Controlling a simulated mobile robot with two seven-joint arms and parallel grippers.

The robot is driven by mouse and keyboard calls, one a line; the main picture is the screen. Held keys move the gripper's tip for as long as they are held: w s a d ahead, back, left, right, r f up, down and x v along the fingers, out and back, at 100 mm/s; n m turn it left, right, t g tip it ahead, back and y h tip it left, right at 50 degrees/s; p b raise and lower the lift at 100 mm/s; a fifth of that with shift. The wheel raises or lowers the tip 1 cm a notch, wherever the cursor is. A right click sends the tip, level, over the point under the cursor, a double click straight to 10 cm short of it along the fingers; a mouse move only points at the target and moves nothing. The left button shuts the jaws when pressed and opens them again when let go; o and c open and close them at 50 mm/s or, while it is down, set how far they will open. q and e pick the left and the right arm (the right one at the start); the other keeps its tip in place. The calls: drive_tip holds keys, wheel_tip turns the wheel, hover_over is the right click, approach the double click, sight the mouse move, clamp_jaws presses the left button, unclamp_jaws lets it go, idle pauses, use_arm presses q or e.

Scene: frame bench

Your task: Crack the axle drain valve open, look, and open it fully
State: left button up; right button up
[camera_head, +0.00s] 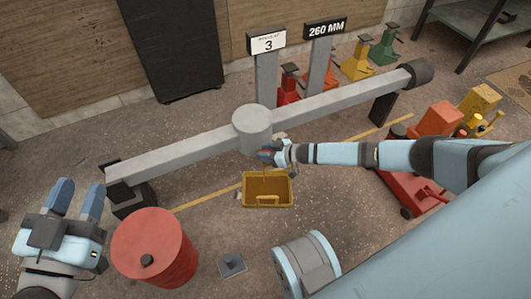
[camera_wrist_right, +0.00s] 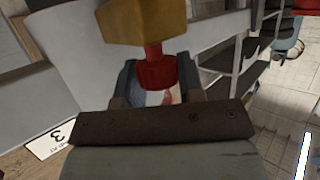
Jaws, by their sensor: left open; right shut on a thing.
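The axle is a long grey beam (camera_head: 330,103) with a round hub (camera_head: 252,125) in its middle. In the right wrist view the drain valve shows as a yellow body (camera_wrist_right: 145,20) with a red stem and red handle (camera_wrist_right: 157,72). My right gripper (camera_head: 266,154), seen low at the hub's right side, is shut on the red handle; its fingers stand on both sides of it (camera_wrist_right: 156,85). A yellow pan (camera_head: 247,190) stands on the floor below the hub. I cannot make out any flow. My left gripper (camera_head: 76,197) is open and empty at the left.
A red drum (camera_head: 155,245) stands between my left gripper and the pan. A red trolley (camera_head: 410,190) is at the right, and several coloured jack stands (camera_head: 358,62) line the back.

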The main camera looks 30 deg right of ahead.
drive_tip(key=shift+n+y, duration=0.3)
drive_tip(key=o, duration=0.9)
